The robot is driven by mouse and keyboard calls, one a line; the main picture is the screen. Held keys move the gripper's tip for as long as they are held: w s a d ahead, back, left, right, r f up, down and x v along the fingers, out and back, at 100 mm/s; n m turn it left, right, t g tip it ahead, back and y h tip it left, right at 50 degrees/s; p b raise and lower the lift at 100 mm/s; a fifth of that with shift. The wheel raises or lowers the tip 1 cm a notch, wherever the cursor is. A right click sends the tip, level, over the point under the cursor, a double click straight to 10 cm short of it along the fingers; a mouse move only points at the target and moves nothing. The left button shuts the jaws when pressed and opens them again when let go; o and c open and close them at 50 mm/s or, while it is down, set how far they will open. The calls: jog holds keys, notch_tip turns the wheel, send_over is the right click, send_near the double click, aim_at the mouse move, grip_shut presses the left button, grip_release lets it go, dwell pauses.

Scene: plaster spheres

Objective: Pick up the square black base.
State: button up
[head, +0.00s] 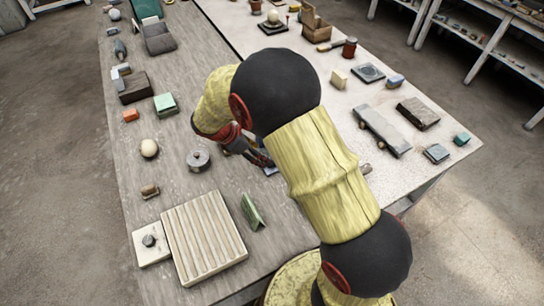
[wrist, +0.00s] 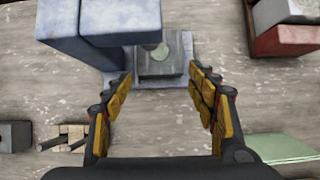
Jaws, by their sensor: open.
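In the wrist view a small square dark grey block (wrist: 160,69) with a pale round spot on top sits on a flat blue-grey plate (wrist: 186,50). It may be the square black base, but I cannot tell for sure. My gripper (wrist: 159,75) is open, with its fingers apart on the near side of this block and nothing held. In the head view my gripper (head: 258,155) is low over the table, mostly hidden by my arm, which also hides the block. Another dark square base (head: 272,28) stands at the back under a pale ball. A dark square slab (head: 369,72) lies right.
Blue-grey blocks (wrist: 118,20) stand close to the left finger in the wrist view. A red and grey object (wrist: 285,38) is at right, a green piece (wrist: 280,148) at lower right.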

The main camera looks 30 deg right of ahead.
jog(key=shift+d, duration=0.55)
jog(key=shift+d+f+b, duration=0.2)
jog(key=shift+d+b, duration=0.15)
jog(key=shift+d, duration=0.85)
jog(key=x, duration=0.2)
jog(key=shift+f+b, duration=0.3)
jog(key=shift+b, duration=0.05)
jog(key=shift+r, duration=0.1)
jog(key=shift+c, duration=1.2)
jog(key=c, duration=1)
jog(key=shift+c, duration=1.1)
jog(key=shift+r, duration=0.1)
